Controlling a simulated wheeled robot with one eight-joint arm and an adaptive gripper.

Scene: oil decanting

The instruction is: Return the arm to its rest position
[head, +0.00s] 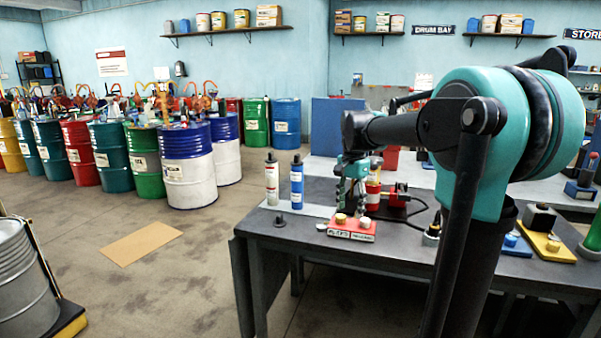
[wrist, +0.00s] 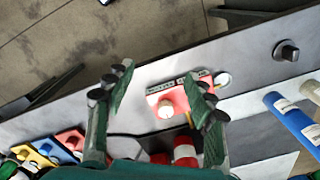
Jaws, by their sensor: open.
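My gripper (head: 350,200) hangs at the end of my teal and black arm over the dark workbench (head: 283,238), pointing down. In the wrist view its two green fingers (wrist: 157,78) are spread wide with nothing between the pads. My arm link hides part of the bench's right side.
A white bottle (head: 271,182) and a blue bottle (head: 297,184) stand left of the gripper. A red container (head: 373,193) stands close behind it. A small black knob (head: 280,221) is near the bench edge. Several drums fill the left background; floor between is open around a cardboard sheet (head: 140,243).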

